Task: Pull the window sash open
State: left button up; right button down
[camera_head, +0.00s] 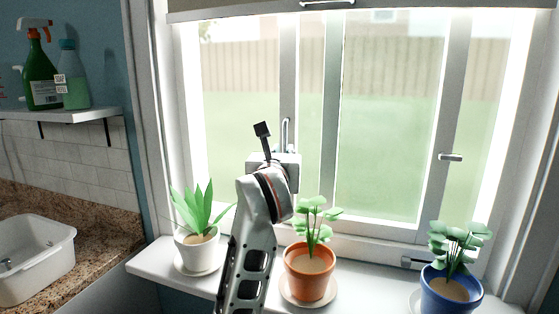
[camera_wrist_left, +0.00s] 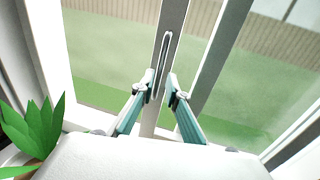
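The white-framed window fills the back of the head view. A pale vertical pull handle (camera_head: 286,131) is on the upright stile (camera_head: 289,65) of the sash left of the middle; the handle also shows in the left wrist view (camera_wrist_left: 158,66). My left gripper (camera_head: 283,153) is at the handle's lower part, which it partly hides in the head view. In the left wrist view its two fingers (camera_wrist_left: 158,94) are apart, on either side of the handle's lower end. I cannot tell whether either finger touches it. My right gripper is not in view.
A white-potted plant (camera_head: 196,251), an orange-potted plant (camera_head: 310,273) and a blue-potted plant (camera_head: 450,291) stand along the sill (camera_head: 150,264), close around my left arm. A small latch (camera_head: 450,157) is on the right stile. A shelf with bottles (camera_head: 42,82) and a sink (camera_head: 36,262) are left.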

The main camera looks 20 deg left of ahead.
pick_arm(q)
jog(key=v, duration=0.7)
jog(key=shift+s, duration=0.35)
jog(key=shift+d, duration=0.1)
